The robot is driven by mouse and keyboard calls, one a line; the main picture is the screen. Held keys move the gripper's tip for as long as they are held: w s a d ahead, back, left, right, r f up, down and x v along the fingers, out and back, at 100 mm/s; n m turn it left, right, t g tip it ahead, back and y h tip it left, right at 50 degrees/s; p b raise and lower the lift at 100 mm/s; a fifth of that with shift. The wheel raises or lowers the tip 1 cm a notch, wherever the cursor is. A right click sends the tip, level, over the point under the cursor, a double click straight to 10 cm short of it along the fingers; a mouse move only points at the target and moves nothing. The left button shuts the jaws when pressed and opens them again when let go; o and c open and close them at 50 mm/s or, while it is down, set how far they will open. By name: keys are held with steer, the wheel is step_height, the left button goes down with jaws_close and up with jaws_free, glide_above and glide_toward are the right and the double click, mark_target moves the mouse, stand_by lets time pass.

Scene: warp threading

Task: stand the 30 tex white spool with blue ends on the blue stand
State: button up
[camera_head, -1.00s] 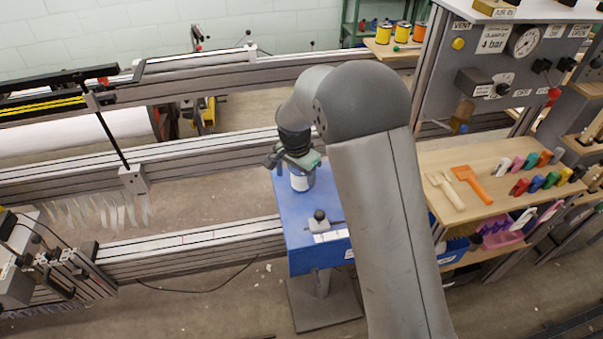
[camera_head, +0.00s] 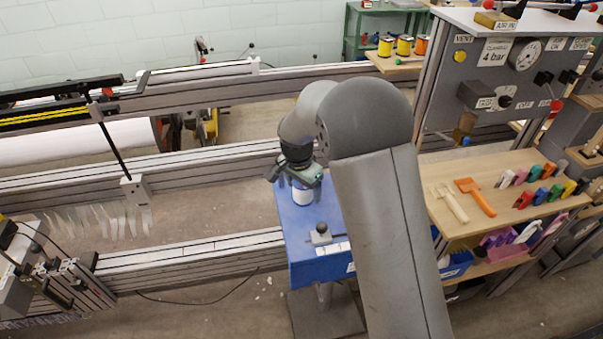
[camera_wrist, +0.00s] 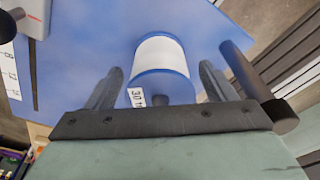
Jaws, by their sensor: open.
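The white spool with blue ends (camera_wrist: 161,62) stands upright on the blue stand (camera_wrist: 90,40). A label reading "30" shows on its near blue end in the wrist view. In the head view the spool (camera_head: 302,193) sits just below my gripper, partly covered by it, on the blue top of the stand (camera_head: 310,262). My gripper (camera_wrist: 160,85) is open, with one finger on each side of the spool's near end and visible gaps between. In the head view my gripper (camera_head: 298,178) is above the spool.
A small grey fixture with a black knob (camera_head: 321,233) stands on the stand's front part beside a white label strip. Metal loom rails (camera_head: 190,255) run to the left of the stand. A wooden shelf (camera_head: 500,205) with coloured tools is on the right.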

step_height(320, 180, up, 17)
steer(key=s+a, duration=0.2)
steer(key=s+d+n, duration=0.3)
steer(key=s+d, duration=0.7)
steer(key=s, duration=0.1)
steer(key=s+d+f+n, duration=0.2)
steer(key=s+d, duration=0.1)
steer(key=s, duration=0.6)
steer(key=s+d+f+n+g+y, duration=0.1)
steer(key=s+d+f+n, duration=0.2)
steer(key=s, duration=0.6)
steer(key=shift+s+d+p, duration=0.3)
steer(key=shift+d+p, duration=0.1)
steer(key=shift+d, duration=0.2)
steer(key=shift+f, duration=0.1)
